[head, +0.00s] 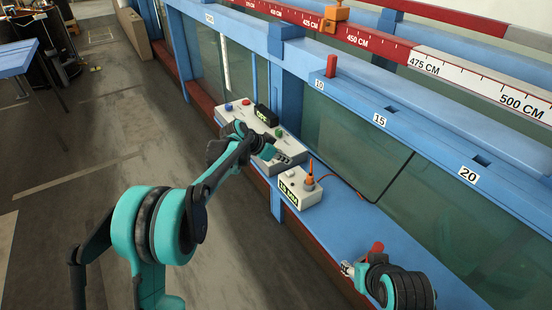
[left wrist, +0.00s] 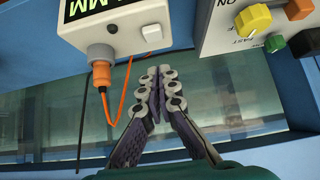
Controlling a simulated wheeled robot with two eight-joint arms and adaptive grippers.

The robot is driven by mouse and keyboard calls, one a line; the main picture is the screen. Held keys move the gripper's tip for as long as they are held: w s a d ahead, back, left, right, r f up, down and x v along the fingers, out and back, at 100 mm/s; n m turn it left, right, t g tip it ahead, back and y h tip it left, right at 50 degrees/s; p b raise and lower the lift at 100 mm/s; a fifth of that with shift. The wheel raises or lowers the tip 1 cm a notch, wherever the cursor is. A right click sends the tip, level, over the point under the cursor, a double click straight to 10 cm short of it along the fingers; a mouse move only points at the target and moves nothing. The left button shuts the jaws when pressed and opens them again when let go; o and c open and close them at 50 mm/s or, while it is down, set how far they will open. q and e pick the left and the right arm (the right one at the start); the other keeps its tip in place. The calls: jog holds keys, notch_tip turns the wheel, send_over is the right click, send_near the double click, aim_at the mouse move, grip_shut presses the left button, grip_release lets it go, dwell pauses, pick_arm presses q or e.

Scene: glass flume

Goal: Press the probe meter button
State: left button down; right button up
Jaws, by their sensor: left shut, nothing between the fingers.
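The probe meter (head: 290,192) is a small pale box with a lit display and an orange plug on the blue ledge. In the left wrist view, the probe meter (left wrist: 118,14) is at the top left, its orange plug and cable hanging down. A small white square button (left wrist: 152,33) shows on its face beside the plug. My left gripper (head: 285,158) is shut and empty, close to the meter. In the left wrist view, its fingertips (left wrist: 160,72) are together below the button in the picture, apart from it. My right gripper (head: 348,268) shows only small at the lower right, its fingers unclear.
A larger control box (head: 235,110) with coloured knobs stands beside the meter; its yellow knob (left wrist: 253,20) shows in the left wrist view. An orange cable runs from the meter along the ledge. A red peg (head: 377,247) is near my right arm. The glass flume wall (head: 350,150) rises behind.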

aim_at(292, 171)
pick_arm(q)
jog(key=shift+w+d+f+b, duration=0.1)
jog(key=shift+f+b, duration=0.25)
jog(key=shift+f, duration=0.75)
jog(key=shift+w+d+f+b, duration=0.1)
jog(key=shift+f+b, duration=0.2)
jog(key=shift+f, duration=0.8)
jog(key=shift+s, duration=0.1)
